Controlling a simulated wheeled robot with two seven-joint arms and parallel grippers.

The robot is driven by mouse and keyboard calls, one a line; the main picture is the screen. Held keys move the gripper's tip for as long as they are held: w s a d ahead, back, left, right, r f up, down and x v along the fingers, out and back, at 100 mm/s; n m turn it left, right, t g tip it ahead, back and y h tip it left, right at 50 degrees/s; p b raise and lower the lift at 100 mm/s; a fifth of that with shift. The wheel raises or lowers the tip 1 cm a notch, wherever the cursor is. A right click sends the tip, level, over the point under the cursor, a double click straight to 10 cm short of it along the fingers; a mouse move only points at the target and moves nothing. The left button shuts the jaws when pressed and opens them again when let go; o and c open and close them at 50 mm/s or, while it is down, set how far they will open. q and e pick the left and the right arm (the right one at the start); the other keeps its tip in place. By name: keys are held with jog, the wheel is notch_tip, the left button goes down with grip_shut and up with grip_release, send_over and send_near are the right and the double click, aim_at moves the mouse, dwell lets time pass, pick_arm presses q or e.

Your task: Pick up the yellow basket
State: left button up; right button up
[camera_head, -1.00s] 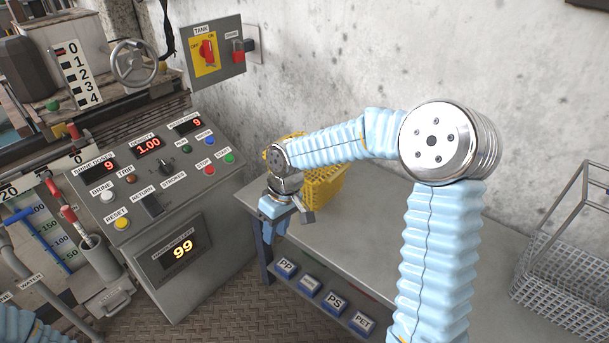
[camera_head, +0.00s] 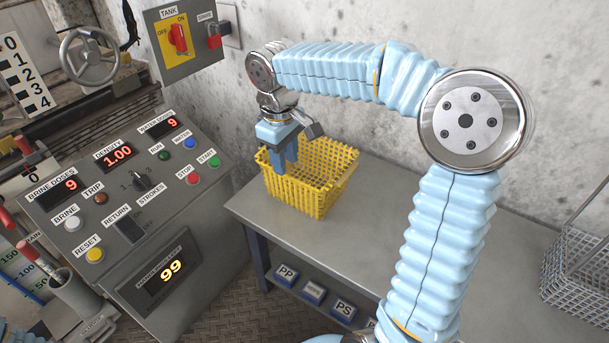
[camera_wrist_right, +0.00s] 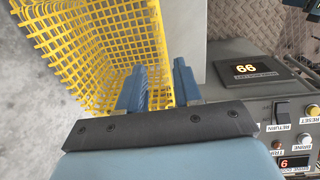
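The yellow basket (camera_head: 308,190) is a lattice basket standing upright on the grey table, near its left end by the control panel. My right gripper (camera_head: 285,168) points down at the basket's left wall, with blue fingers reaching to about rim height. In the right wrist view the gripper (camera_wrist_right: 156,85) has its two fingers apart. The basket's wall (camera_wrist_right: 157,40) runs between them there, with one finger over the inside and the other outside. It does not look clamped. My left gripper is not in view.
The control panel (camera_head: 130,205) stands close to the left of the basket. A grey wire basket (camera_head: 575,270) is on the table at the right. The concrete wall is behind. The table (camera_head: 365,215) is clear between the two baskets.

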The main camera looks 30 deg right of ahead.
aim_at(287, 197)
jog(key=f, duration=0.3)
jog(key=f+b, duration=0.1)
jog(key=f, duration=0.5)
jog(key=shift+w+d+f, duration=0.2)
jog(key=shift+w, duration=0.1)
grip_shut()
jog(key=shift+r, duration=0.1)
